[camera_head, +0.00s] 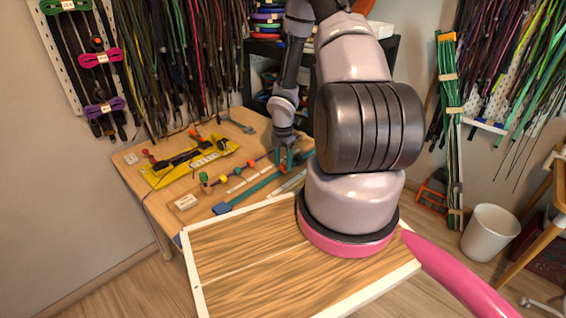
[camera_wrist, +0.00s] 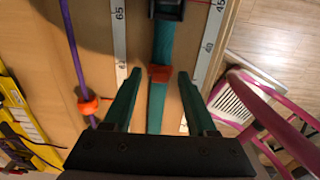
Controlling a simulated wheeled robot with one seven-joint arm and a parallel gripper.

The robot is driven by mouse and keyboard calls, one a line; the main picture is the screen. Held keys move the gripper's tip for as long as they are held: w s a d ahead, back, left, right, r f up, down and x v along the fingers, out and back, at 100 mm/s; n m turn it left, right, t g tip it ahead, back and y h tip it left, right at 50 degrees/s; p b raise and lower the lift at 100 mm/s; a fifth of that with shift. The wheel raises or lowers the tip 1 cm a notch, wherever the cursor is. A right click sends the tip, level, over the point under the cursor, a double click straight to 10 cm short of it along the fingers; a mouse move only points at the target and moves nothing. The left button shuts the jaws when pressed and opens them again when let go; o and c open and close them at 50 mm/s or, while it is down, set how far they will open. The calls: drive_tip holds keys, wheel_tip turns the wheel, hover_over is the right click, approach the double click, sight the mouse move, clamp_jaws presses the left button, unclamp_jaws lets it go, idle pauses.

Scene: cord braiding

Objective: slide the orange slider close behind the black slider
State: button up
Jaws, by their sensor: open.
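The orange slider (camera_wrist: 160,74) sits on a teal strap (camera_wrist: 155,120) in the wrist view. The black slider (camera_wrist: 167,10) is on the same strap at the top edge of the wrist view, partly cut off, with a stretch of bare strap between the two. My gripper (camera_wrist: 159,82) is open, its green fingers on either side of the strap and its tips about level with the orange slider. No finger visibly touches it. In the head view my gripper (camera_head: 289,160) is over the far right part of the workbench, and both sliders are too small or hidden to tell.
White rulers (camera_wrist: 119,40) flank the strap. A purple cord with another orange bead (camera_wrist: 88,106) runs to the left.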

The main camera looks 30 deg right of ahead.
clamp_jaws()
idle(1.4)
